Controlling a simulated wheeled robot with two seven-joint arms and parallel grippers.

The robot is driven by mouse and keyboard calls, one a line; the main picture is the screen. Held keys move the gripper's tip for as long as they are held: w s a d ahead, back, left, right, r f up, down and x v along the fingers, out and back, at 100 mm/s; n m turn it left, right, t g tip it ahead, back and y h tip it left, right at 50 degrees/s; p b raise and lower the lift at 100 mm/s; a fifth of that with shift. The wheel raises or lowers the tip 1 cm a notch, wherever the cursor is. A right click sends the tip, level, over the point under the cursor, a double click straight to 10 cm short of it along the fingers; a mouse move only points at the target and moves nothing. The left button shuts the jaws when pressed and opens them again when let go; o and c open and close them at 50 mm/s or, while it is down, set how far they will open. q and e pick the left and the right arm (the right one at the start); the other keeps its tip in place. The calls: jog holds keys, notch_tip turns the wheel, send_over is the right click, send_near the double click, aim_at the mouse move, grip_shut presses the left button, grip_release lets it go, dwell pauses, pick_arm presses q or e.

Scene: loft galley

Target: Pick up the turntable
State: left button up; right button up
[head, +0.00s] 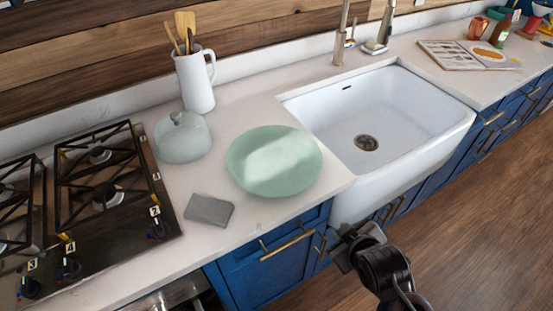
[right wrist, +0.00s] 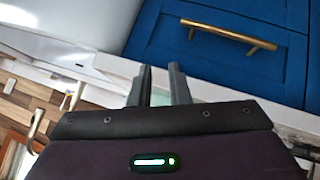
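The turntable appears to be the pale green round disc (head: 274,160) lying flat on the white counter between the stove and the sink, with a bright patch of light on it. My right gripper (head: 346,246) is in front of the blue cabinets, below and to the right of the disc and apart from it. In the right wrist view its two dark fingers (right wrist: 159,84) stand apart with an empty gap between them. My left gripper is not in view.
A grey sponge-like block (head: 209,210) and a glass-like dome (head: 183,138) sit left of the disc. A white pitcher with utensils (head: 196,80) stands behind. The stove (head: 80,200) is left, the sink (head: 375,120) right. A brass handle (head: 287,246) sticks out below.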

aim_at(289, 188)
jog(key=w+a+n+t+y, duration=0.2)
jog(key=a+n, duration=0.1)
jog(key=n, duration=0.2)
jog(key=w+a+n+t+y, duration=0.1)
jog(key=w+a+n+y, duration=0.1)
jog(key=n, duration=0.4)
jog(key=w+a+r+n+t+y, duration=0.1)
jog(key=w+a+n+t+y, duration=0.1)
jog(key=a+n+y, duration=0.1)
jog(key=shift+w+a+n+t+y, duration=0.15)
jog(key=shift+n+y, duration=0.2)
jog(key=shift+n, duration=0.25)
jog(key=shift+a+n+t+y, duration=0.15)
jog(key=shift+n+y, duration=0.2)
jog(key=shift+n, duration=0.25)
jog(key=p+x, duration=0.3)
jog(key=x, duration=0.3)
jog(key=shift+a, duration=0.25)
jog(key=shift+w+a+f, duration=0.15)
jog(key=shift+f, duration=0.05)
jog(key=shift+c, duration=0.5)
grip_shut()
jog(key=shift+r, duration=0.15)
